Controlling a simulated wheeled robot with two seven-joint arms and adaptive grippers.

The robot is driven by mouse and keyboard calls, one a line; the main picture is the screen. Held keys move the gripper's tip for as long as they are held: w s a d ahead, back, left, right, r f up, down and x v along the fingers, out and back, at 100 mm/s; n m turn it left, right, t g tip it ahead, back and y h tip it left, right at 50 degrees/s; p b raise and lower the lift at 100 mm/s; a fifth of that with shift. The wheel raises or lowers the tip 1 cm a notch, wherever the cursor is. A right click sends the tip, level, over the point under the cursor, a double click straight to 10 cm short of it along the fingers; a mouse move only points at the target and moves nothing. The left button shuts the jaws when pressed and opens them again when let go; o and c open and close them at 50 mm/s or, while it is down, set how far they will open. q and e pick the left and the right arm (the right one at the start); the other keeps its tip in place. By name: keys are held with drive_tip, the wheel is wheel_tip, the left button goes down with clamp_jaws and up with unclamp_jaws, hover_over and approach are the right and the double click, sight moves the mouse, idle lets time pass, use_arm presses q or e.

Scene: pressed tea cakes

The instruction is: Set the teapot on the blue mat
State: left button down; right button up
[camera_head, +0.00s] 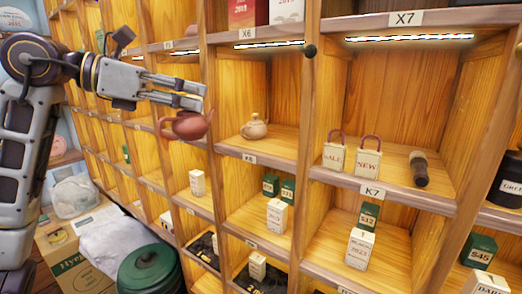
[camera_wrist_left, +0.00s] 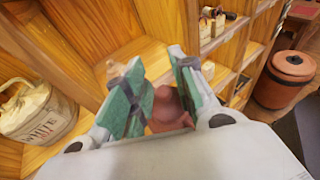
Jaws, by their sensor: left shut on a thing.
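A reddish-brown teapot (camera_head: 190,125) hangs below the fingertips of my left gripper (camera_head: 203,97), in front of the shelves and upright or nearly so. In the left wrist view my left gripper (camera_wrist_left: 160,90) has its two green-padded fingers on either side of the brown teapot (camera_wrist_left: 168,106), partly hiding it. The gripper is shut on it. A second, beige teapot (camera_head: 254,129) stands on the shelf to the right of the brown one. I cannot make out a blue mat in either view. My right gripper is not in view.
Wooden shelf bays (camera_head: 262,148) with upright dividers fill the scene. Several small boxes stand below. A green lidded bin (camera_head: 148,268) and plastic-wrapped goods stand on the floor. Around the beige teapot the shelf has free room.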

use_arm(q)
drive_tip(key=w+a+f+n+t, duration=0.1)
drive_tip(key=w+a+f, duration=0.1)
drive_tip(key=f, duration=0.6)
drive_tip(key=w+a+f+y, duration=0.1)
drive_tip(key=a+f, duration=0.2)
drive_tip(key=f, duration=0.6)
drive_tip(key=w+a+f+n+t, duration=0.1)
drive_tip(key=w+a+f, duration=0.1)
drive_tip(key=f, duration=0.6)
drive_tip(key=s+f, duration=0.3)
drive_tip(key=f, duration=0.8)
drive_tip(key=s+f, duration=0.4)
drive_tip(key=f, duration=0.7)
drive_tip(key=shift+a, duration=0.45)
drive_tip(key=shift+s, duration=0.1)
